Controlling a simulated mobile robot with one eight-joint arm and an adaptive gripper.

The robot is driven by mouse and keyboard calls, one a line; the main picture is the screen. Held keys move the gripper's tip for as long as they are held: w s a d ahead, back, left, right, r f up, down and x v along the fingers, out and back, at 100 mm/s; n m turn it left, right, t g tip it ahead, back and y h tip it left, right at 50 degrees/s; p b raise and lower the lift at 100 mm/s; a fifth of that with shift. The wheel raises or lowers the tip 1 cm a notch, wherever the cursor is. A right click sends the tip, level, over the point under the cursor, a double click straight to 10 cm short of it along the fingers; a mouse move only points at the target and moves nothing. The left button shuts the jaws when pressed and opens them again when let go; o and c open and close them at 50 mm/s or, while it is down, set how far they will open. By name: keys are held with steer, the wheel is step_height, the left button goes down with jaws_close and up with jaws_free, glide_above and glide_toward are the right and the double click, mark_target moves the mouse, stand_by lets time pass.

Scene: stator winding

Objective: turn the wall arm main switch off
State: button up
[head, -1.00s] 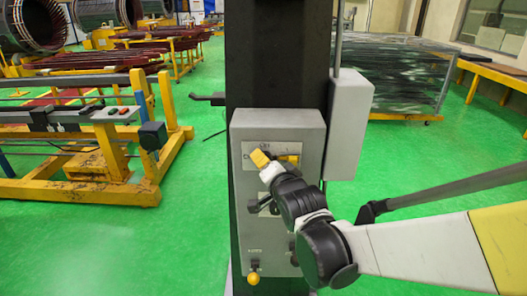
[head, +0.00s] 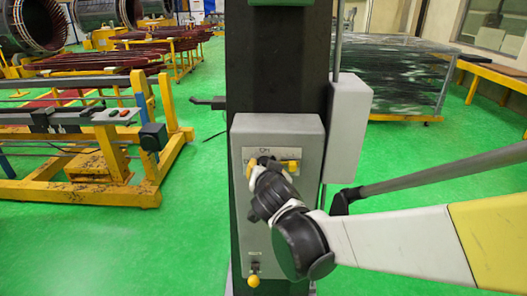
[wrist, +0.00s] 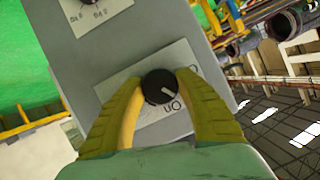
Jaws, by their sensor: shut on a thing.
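A black rotary knob (wrist: 159,87) with a white pointer line sits on a pale label plate (wrist: 120,97) in the wrist view. The pointer line slants toward the lower right, close to the printed "On". Another word beginning with "O" is partly covered at the right. My gripper (wrist: 160,84) has its two yellow fingers on either side of the knob and is shut on it. In the head view my gripper (head: 271,165) is at the upper part of the grey control box (head: 309,135), and my wrist hides the knob there.
The box is fixed on a dark column (head: 278,60). A second knob (wrist: 92,4) shows at the top of the wrist view. A smaller grey box (head: 350,110) stands to the right.

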steer(key=n+h, duration=0.2)
steer(key=n, duration=0.1)
steer(key=shift+a+n+h, duration=0.1)
steer(key=shift+n+h, duration=0.2)
steer(key=shift+n, duration=0.1)
steer(key=n+h+b, duration=0.2)
steer(key=n, duration=0.1)
steer(key=shift+n+h, duration=0.3)
stand_by(0.4)
steer(key=o, duration=1.2)
steer(key=v, duration=1.2)
